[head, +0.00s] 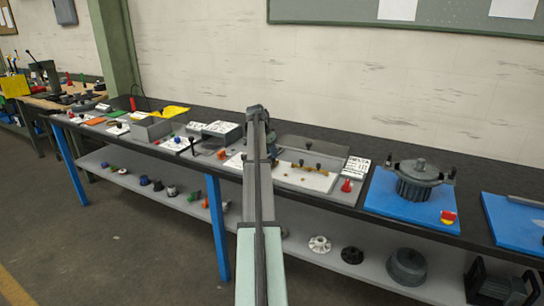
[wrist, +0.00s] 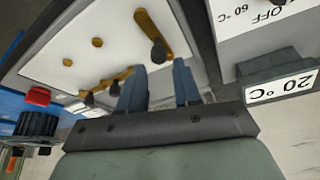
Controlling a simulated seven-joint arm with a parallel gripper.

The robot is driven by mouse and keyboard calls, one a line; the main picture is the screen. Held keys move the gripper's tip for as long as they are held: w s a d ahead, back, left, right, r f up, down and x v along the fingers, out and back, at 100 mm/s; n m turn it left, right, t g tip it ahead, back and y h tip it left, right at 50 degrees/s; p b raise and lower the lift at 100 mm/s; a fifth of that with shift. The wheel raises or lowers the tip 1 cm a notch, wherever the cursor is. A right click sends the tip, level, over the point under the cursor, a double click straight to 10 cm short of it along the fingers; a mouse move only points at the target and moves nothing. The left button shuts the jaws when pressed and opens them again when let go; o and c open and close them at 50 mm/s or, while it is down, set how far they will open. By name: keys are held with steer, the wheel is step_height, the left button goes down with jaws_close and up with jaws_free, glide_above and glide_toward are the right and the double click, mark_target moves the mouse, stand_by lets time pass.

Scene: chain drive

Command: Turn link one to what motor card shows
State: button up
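A white panel (head: 310,180) carries brass links with dark knobs; it fills the upper left of the wrist view (wrist: 85,35). One brass link (wrist: 150,30) with a dark knob (wrist: 158,52) lies just beyond the gap between my fingertips. More brass links (wrist: 118,76) with dark knobs stand in a row to the left. I cannot tell which link is number one. A white card (head: 357,167) with small print, possibly the motor card, stands right of the panel. My gripper (wrist: 160,66) is open with two blue fingers apart and nothing visible held; in the head view my arm mostly hides it.
A red knob (head: 346,186) stands right of the panel. A dark finned motor (head: 418,180) sits on a blue board (head: 385,200) further right. A grey block labelled 20 °C (wrist: 280,80) is close to the right of my fingers. Several small items lie left along the bench.

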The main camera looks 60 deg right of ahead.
steer(key=v, duration=1)
steer(key=shift+r, duration=0.1)
stand_by(0.3)
